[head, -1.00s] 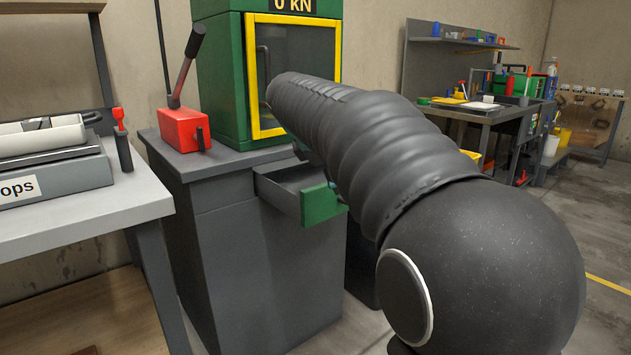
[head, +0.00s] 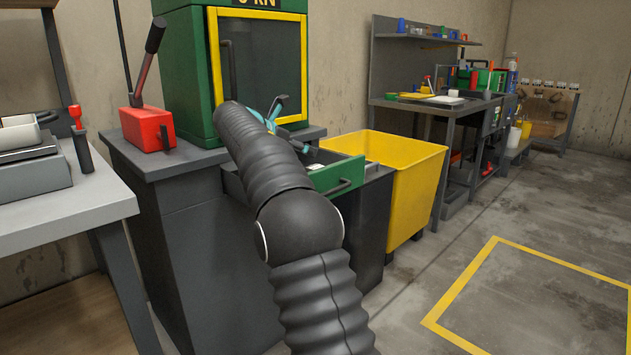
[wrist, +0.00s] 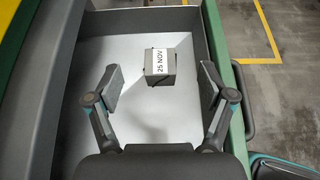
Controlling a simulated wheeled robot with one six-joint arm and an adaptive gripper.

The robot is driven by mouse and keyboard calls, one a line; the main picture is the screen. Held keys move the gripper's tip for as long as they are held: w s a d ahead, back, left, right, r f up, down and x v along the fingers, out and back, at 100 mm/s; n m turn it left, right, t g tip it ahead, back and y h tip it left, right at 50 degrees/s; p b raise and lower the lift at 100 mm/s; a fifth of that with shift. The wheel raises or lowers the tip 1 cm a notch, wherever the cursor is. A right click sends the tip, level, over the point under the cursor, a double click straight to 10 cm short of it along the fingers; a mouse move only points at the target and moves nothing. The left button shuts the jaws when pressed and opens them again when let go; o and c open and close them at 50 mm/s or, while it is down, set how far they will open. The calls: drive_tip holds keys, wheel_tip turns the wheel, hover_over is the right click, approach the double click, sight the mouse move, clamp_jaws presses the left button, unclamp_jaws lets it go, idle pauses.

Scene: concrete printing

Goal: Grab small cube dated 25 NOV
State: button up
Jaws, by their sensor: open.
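The small grey cube (wrist: 160,68) with a white label reading 25 NOV lies in an open drawer (wrist: 140,17) in the wrist view, toward the drawer's far wall. My gripper (wrist: 162,85) is open above the drawer, one finger to the left of the cube and one to the right, both apart from it. How high the fingers are above the cube I cannot tell. In the head view the green-fronted drawer (head: 338,175) is pulled out below the testing machine, and a pale bit shows inside it. My gripper (head: 276,110) is partly hidden behind my arm.
The green testing machine (head: 183,70) with a yellow-framed door (head: 262,60) stands behind the drawer. A red lever pump (head: 147,128) is to its left. A yellow bin (head: 405,170) stands right of the drawer. The floor at the right is clear.

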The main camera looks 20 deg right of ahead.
drive_tip(key=b, duration=0.1)
approach(317, 167)
drive_tip(key=x, duration=0.3)
drive_tip(key=shift+s+a+f, duration=0.1)
drive_tip(key=shift+a+f, duration=0.05)
drive_tip(key=shift+f, duration=0.05)
drive_tip(key=shift+d+f, duration=0.15)
drive_tip(key=shift+d, duration=0.25)
drive_tip(key=shift+b+x, duration=0.3)
drive_tip(key=shift+x, duration=2.9)
drive_tip(key=c, duration=1.5)
drive_tip(key=shift+r, duration=0.2)
